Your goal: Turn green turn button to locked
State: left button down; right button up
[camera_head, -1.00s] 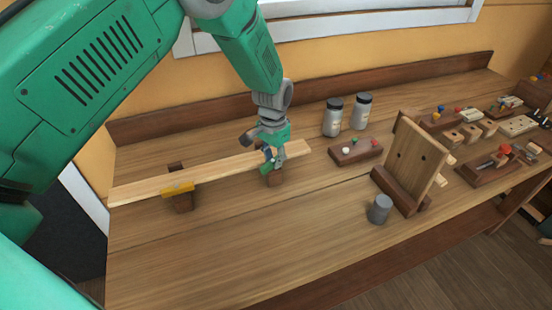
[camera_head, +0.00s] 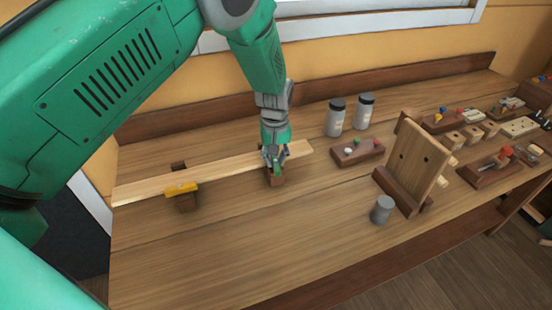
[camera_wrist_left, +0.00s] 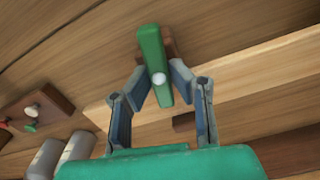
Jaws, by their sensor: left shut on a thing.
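The green turn button (camera_wrist_left: 151,50) is a bar on a pale round pivot, mounted on a dark wood block (camera_head: 277,181). In the wrist view it lies roughly crosswise to the long pale plank (camera_head: 225,166), and its lower end reaches over the plank's edge. My left gripper (camera_head: 273,160) is down at the block, and in the wrist view its two fingers (camera_wrist_left: 160,80) are closed on the bar's sides, near the pivot. In the head view the gripper hides most of the button. My right gripper is not in view.
A yellow turn button (camera_head: 181,188) sits on another block at the plank's left part. A small block with coloured knobs (camera_head: 357,152), two jars (camera_head: 335,118), an upright wooden board (camera_head: 416,160) and a grey cylinder (camera_head: 382,210) stand to the right. The front of the bench is clear.

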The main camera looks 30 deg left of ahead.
aim_at(277, 161)
pick_arm(q)
jog(key=shift+s+d+f+n, duration=0.1)
jog(key=shift+s+f+n, duration=0.1)
jog(key=shift+n, duration=0.35)
jog(key=shift+s+d+f+n, duration=0.1)
jog(key=shift+s+f+n, duration=0.1)
jog(key=shift+n, duration=0.35)
jog(key=c, duration=1.5)
grip_release()
jog(key=shift+r, duration=0.1)
jog(key=shift+w+r, duration=0.1)
jog(key=shift+w, duration=0.05)
jog(key=shift+w+r, duration=0.1)
jog(key=shift+r, duration=0.25)
notch_tip(277, 161, up, 11)
jog(key=shift+d+r, duration=0.1)
